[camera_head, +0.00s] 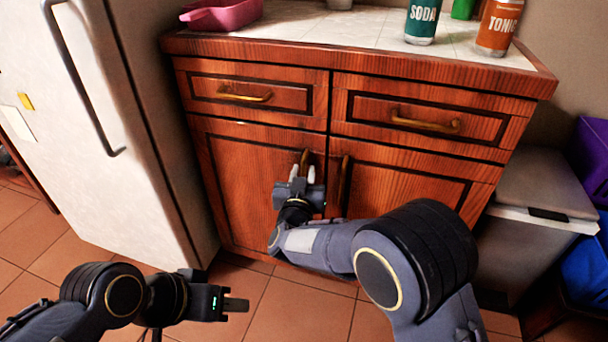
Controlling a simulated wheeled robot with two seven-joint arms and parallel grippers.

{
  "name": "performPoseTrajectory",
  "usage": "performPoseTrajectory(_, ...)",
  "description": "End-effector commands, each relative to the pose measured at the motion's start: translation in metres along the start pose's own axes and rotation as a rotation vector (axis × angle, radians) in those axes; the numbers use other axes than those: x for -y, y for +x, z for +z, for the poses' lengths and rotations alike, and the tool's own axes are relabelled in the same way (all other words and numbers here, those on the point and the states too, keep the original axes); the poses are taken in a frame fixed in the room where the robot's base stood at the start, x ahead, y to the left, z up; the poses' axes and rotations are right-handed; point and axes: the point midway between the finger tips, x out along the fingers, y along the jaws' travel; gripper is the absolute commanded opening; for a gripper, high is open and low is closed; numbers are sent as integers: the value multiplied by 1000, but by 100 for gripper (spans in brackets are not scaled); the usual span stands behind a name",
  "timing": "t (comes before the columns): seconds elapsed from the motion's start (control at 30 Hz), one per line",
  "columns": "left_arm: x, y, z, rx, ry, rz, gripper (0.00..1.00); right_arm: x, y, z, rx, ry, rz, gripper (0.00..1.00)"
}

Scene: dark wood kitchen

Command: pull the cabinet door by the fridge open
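The cabinet door by the fridge (240,185) is the left of two lower wooden doors and looks closed or nearly closed. Its upright brass handle (304,158) is near its right edge, and its lower part is hidden by my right gripper. My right gripper (302,173) is at this handle, with one pale fingertip on either side of it. I cannot tell whether the fingers press on the handle. My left gripper (236,304) is low in front of the cabinet, away from the door, and holds nothing that I can see. Its fingers overlap in this view.
The white fridge (150,130) stands close on the left of the cabinet. The right door's handle (344,185) is close beside my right gripper. Two drawers are above the doors. A grey bin (530,205) stands at the right. Tiled floor (290,305) is clear in front.

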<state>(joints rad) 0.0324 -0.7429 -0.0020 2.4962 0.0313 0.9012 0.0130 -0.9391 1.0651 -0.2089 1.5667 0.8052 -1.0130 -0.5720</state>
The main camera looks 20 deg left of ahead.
Motion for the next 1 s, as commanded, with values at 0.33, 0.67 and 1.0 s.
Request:
performPoseTrajectory(0.33,2,4,2,0,0,0,36,0,15,0,0,0,-1,25)
performPoseTrajectory(0.67,2,4,2,1,0,0,36,0,15,0,0,0,-1,0)
performPoseTrajectory(1.0,1,3,2,0,0,0,36,0,14,-1,1,0,2,0)
